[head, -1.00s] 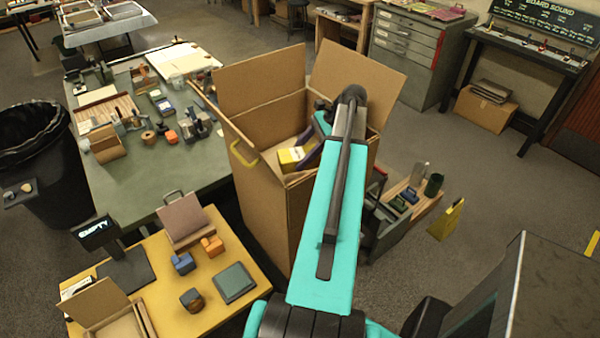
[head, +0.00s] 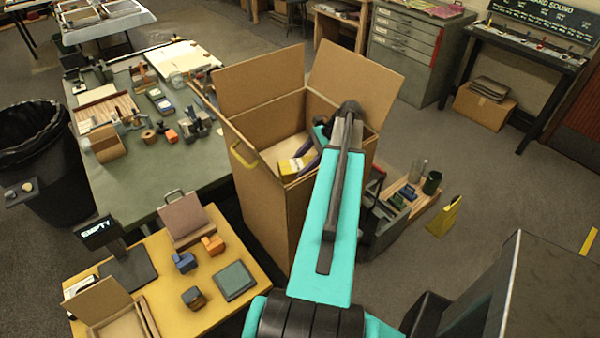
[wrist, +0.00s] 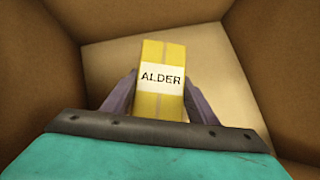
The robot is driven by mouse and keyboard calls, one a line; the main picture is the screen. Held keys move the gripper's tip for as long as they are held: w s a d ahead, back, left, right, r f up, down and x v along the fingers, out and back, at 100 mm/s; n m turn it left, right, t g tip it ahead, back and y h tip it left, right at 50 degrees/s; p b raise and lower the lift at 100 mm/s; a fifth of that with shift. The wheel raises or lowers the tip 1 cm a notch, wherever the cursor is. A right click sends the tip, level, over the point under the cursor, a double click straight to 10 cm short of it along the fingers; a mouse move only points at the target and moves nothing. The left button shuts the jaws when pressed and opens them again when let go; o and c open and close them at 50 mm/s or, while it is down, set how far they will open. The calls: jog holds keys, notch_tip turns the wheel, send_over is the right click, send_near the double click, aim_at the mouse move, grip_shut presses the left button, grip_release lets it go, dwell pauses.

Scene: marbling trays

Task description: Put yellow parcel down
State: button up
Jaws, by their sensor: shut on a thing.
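The yellow parcel (wrist: 160,105) has a white band lettered ALDER. In the wrist view it sits between the two fingers of my gripper (wrist: 160,100), which is shut on it. In the head view the parcel (head: 290,166) shows inside the tall open cardboard box (head: 262,205), below its rim and partly hidden by the box wall and my arm. The wrist view shows the box's inner walls (wrist: 280,60) around the parcel and a paler floor (wrist: 205,45) beneath. I cannot tell whether the parcel touches the floor.
The box's flaps (head: 262,82) stand open. A yellow-topped table (head: 215,308) with small blocks stands at the front left, and a green table (head: 120,185) behind it. A low crate with bottles (head: 415,205) stands right of the box. A black bin (head: 40,150) is far left.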

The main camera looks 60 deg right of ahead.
jog(key=shift+f+p, duration=0.55)
jog(key=shift+f, duration=1.15)
jog(key=o, duration=1.4)
jog(key=shift+f, duration=0.1)
jog(key=shift+o, duration=0.2)
jog(key=shift+b+v, duration=1.45)
jog(key=shift+v, duration=2.4)
jog(key=shift+w+a, duration=0.1)
jog(key=shift+p+x, duration=1.15)
jog(key=shift+x, duration=1.6)
jog(key=shift+p+x, duration=0.3)
jog(key=shift+x, duration=0.65)
